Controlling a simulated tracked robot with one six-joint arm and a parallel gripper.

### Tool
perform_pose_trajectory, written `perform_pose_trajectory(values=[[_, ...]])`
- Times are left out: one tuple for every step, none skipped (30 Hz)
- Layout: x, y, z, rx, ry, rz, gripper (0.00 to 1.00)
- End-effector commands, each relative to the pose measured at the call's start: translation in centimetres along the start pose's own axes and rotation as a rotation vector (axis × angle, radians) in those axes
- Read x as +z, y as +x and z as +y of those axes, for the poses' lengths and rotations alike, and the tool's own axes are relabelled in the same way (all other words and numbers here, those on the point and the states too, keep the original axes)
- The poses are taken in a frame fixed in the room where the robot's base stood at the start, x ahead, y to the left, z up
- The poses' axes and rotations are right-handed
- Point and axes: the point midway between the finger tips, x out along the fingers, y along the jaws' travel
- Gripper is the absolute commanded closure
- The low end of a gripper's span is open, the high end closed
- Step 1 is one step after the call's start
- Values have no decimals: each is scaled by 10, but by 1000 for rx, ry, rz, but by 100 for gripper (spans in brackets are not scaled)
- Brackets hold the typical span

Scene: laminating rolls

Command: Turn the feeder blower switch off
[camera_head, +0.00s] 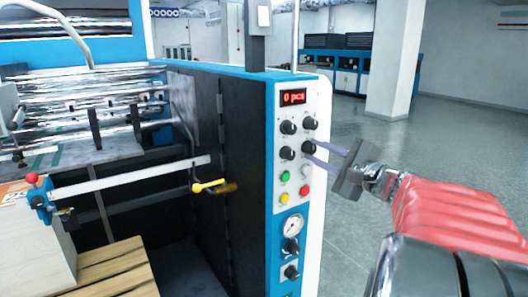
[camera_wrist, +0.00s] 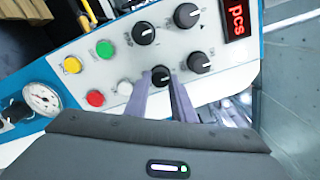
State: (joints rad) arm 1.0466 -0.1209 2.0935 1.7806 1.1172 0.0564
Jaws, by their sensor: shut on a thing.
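The control panel (camera_head: 299,170) on the feeder's blue and white end post carries several black rotary knobs under a red display (camera_head: 293,97). The lower right knob (camera_head: 307,146) of the group is between the fingers of my gripper (camera_head: 311,151). In the wrist view this knob (camera_wrist: 160,75) sits between the two fingertips (camera_wrist: 162,82), and the gripper is shut on it. The other knobs, such as the upper right one (camera_wrist: 199,62), are free. The labels are too small to read, so I cannot tell which knob is the blower switch.
Below the knobs are green (camera_head: 285,176), red (camera_head: 305,190) and yellow (camera_head: 284,198) buttons, a white button and a gauge (camera_head: 292,225). A yellow-handled lever (camera_head: 209,186) is on the machine's left side. Open floor (camera_head: 440,135) lies right of the panel.

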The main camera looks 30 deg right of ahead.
Motion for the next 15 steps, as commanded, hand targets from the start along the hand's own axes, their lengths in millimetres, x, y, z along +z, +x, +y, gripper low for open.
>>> perform_pose_trajectory(values=[[1,0,3,6,1,-3,100],[1,0,3,6,1,-3,76],[1,0,3,6,1,-3,73],[1,0,3,6,1,-3,71],[1,0,2,5,1,-3,69],[0,0,2,5,1,-2,66],[0,0,2,4,1,-2,64],[0,0,2,4,2,-2,62],[0,0,2,4,2,-2,59],[0,0,2,4,2,-2,59],[0,0,2,3,2,-2,59],[0,0,2,3,2,-2,59],[0,0,1,3,2,-2,59],[0,0,1,3,2,-1,59],[0,0,1,3,2,-1,59]])
